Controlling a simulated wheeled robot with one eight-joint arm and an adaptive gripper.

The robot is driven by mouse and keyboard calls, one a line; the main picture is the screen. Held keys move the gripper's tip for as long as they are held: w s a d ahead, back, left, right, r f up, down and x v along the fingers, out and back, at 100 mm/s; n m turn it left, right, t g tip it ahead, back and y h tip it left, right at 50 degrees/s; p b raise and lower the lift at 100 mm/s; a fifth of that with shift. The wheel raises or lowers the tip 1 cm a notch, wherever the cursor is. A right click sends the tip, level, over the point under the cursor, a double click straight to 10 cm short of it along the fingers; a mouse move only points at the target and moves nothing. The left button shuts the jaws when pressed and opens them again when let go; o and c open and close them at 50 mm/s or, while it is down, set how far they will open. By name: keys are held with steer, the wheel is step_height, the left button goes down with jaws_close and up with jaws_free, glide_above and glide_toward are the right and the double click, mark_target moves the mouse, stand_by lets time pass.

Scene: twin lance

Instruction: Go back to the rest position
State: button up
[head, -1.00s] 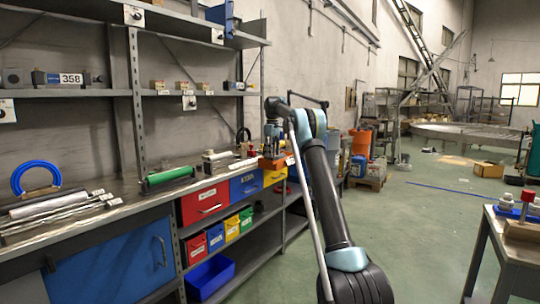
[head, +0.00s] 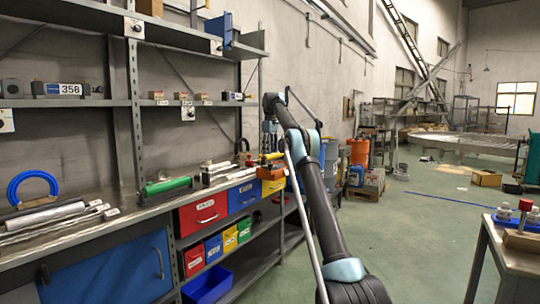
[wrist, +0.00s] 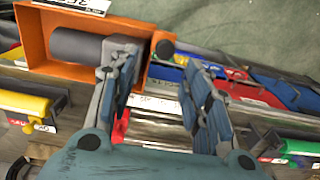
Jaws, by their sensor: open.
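My gripper (wrist: 160,92) is open in the wrist view, with clear space between its two blue-padded fingers and nothing held. In the head view my gripper (head: 270,140) hangs over the far part of the workbench (head: 130,205), above an orange bin (head: 272,173). In the wrist view the orange bin (wrist: 35,45) lies at upper left, close to the left finger, with a dark grey cylinder (wrist: 75,45) inside it. I cannot tell whether the finger touches it. My arm reaches up and forward from the lower right of the head view.
The bench holds a green roller (head: 167,186), metal rods (head: 45,215) and a blue ring (head: 32,185). Shelves (head: 60,103) stand above it; coloured drawers (head: 203,208) are below. A small table (head: 515,255) is at right. The green floor (head: 410,230) between is open.

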steer(key=shift+r, duration=0.1)
stand_by(0.3)
steer(key=shift+s+d+r, duration=0.2)
steer(key=shift+s+r, duration=0.1)
steer(key=s+d+r+m, duration=0.15)
steer(key=s+d, duration=0.25)
steer(key=s, duration=0.7)
steer(key=s+d+r+m+t, duration=0.15)
steer(key=s+d, duration=0.25)
steer(key=s, duration=0.7)
steer(key=s+d+r+m, duration=0.1)
steer(key=s+d+m, duration=0.25)
steer(key=s, duration=0.75)
steer(key=s+d+f+m, duration=0.1)
steer(key=s+d+f, duration=0.1)
steer(key=s+f, duration=0.55)
steer(key=s+d+f+m, duration=0.15)
steer(key=s+f, duration=0.25)
steer(key=s, duration=0.7)
steer(key=s+d+f+m, duration=0.2)
steer(key=s+f, duration=1.6)
steer(key=f, duration=0.3)
steer(key=shift+s+t, duration=0.35)
steer(key=shift+d+f, duration=0.1)
